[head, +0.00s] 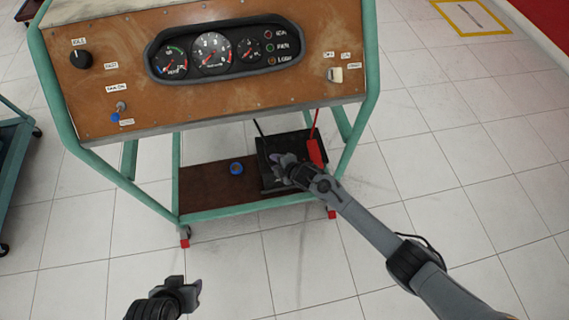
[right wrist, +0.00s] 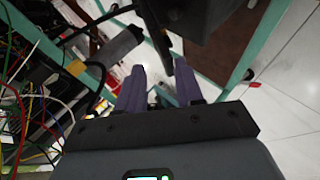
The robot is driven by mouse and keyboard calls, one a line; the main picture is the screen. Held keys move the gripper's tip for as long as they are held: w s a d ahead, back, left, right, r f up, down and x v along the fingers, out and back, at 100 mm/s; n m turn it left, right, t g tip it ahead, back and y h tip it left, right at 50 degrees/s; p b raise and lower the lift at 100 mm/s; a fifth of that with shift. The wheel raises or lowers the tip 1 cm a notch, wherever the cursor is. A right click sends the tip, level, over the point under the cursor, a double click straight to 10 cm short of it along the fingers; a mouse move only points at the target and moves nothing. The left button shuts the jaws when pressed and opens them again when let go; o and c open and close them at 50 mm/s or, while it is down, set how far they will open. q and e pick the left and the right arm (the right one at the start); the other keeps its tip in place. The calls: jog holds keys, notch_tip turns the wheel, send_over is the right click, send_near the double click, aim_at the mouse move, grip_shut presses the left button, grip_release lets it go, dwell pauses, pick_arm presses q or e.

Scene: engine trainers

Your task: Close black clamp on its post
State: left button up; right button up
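The black battery (head: 268,146) stands on the trainer's lower shelf. A black cable (head: 258,128) runs down to its left side and a red clamp (head: 315,152) is at its right. My right gripper (head: 279,160) is over the battery's front in the head view and covers part of it. In the right wrist view its purple fingers (right wrist: 159,88) are apart, with a gap between them. A dark long part (right wrist: 156,30), perhaps the black clamp, lies just beyond the fingertips. I cannot make out the clamp's jaws or post. My left gripper (head: 194,291) is low in front, away from the trainer; its opening is unclear.
The instrument panel (head: 110,60) overhangs the shelf (head: 207,190), and green frame legs (head: 355,140) flank it. A blue ring-shaped object (head: 237,168) lies left of the battery. Loose wires (right wrist: 40,100) hang at the left of the right wrist view. The tiled floor in front is clear.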

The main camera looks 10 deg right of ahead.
jog(key=p+v, duration=0.3)
jog(key=v, duration=0.3)
jog(key=shift+s, duration=0.35)
jog(key=shift+d, duration=0.1)
